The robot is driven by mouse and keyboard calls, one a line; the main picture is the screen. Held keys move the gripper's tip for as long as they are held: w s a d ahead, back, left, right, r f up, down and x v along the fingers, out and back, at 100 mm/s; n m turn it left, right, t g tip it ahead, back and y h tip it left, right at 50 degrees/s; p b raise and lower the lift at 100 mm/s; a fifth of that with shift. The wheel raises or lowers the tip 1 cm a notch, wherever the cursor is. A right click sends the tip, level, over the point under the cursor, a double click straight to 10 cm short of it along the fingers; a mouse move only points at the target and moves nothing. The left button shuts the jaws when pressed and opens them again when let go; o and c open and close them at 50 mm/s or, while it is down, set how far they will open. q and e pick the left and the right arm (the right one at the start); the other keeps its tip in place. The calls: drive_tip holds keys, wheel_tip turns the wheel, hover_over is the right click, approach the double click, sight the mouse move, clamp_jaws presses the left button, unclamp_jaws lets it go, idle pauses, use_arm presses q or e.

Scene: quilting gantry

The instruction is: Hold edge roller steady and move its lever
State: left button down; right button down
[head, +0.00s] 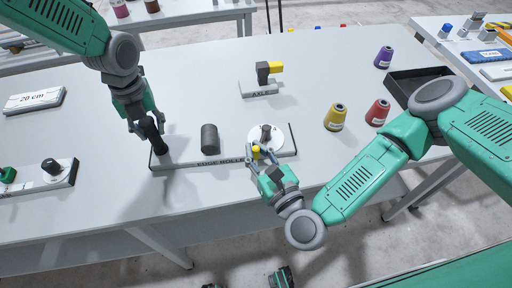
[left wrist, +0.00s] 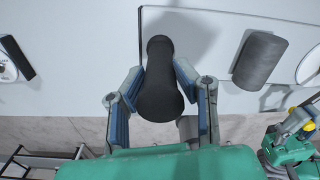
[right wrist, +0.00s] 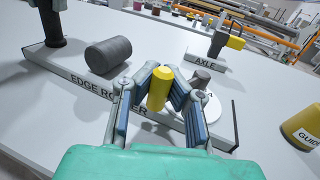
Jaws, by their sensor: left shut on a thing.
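The edge roller is a long white base (head: 185,161) labelled EDGE ROLLER, with a black upright handle (left wrist: 160,80) at its left end, a dark grey roller (head: 209,138) in the middle and a white disc (head: 280,141) at the right. The lever's yellow knob (right wrist: 159,90) is at the disc's near side. My left gripper (head: 158,146) is shut on the black handle. My right gripper (right wrist: 160,76) has its fingers on either side of the yellow knob and looks open; the wrist view does not clearly show contact.
An AXLE stand (head: 258,88) is behind the roller. Yellow (head: 336,117), red (head: 377,112) and purple (head: 384,57) spools stand to the right, near a black tray (head: 405,83). A black-knobbed block (head: 50,174) and a 20 cm block (head: 34,100) lie left.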

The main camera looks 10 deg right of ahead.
use_arm(q)
drive_tip(key=shift+s+f, duration=0.2)
drive_tip(key=shift+f, duration=0.05)
use_arm(e)
drive_tip(key=shift+s, duration=0.1)
drive_tip(key=c, duration=1.5)
unclamp_jaws()
drive_tip(key=v, duration=1.2)
